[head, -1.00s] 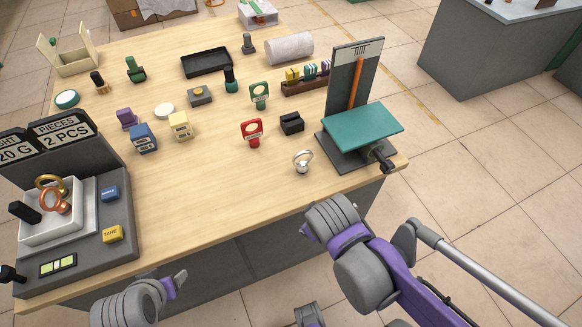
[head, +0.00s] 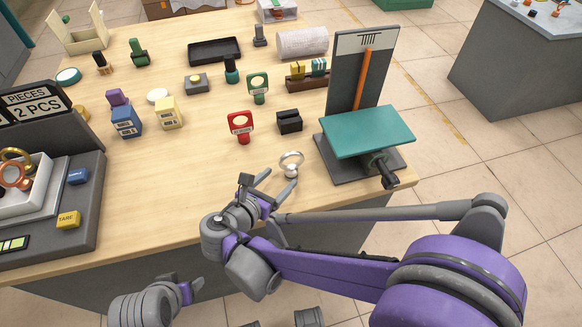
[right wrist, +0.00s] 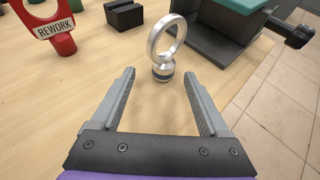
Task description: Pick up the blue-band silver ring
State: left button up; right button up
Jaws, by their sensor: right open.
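The silver ring (head: 291,160) stands upright on a small round base near the front edge of the wooden table. In the right wrist view the silver ring (right wrist: 167,38) rises above its base (right wrist: 162,73), which has a dark blue band. My right gripper (head: 275,183) is open and empty, just in front of the ring. In the right wrist view its fingertips (right wrist: 159,70) point at the base, which lies about midway between them and at their far end. My left gripper (head: 191,288) is low at the front, off the table; its jaws are too unclear to read.
A press-like stand with a teal plate (head: 367,132) and a dark knob (head: 384,170) is close right of the ring. A black block (head: 289,121) and a red REWORK tag (head: 240,125) stand behind it. A scale (head: 75,203) is at the left. The table between is clear.

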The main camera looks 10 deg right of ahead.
aim_at(288, 173)
jog(key=shift+s+d+b+x, duration=0.1)
jog(key=shift+b+x, duration=0.05)
jog(key=shift+x, duration=1.4)
jog(key=shift+s+d+b+x, duration=0.1)
jog(key=shift+b+x, duration=0.05)
jog(key=shift+x, duration=1.4)
grip_shut()
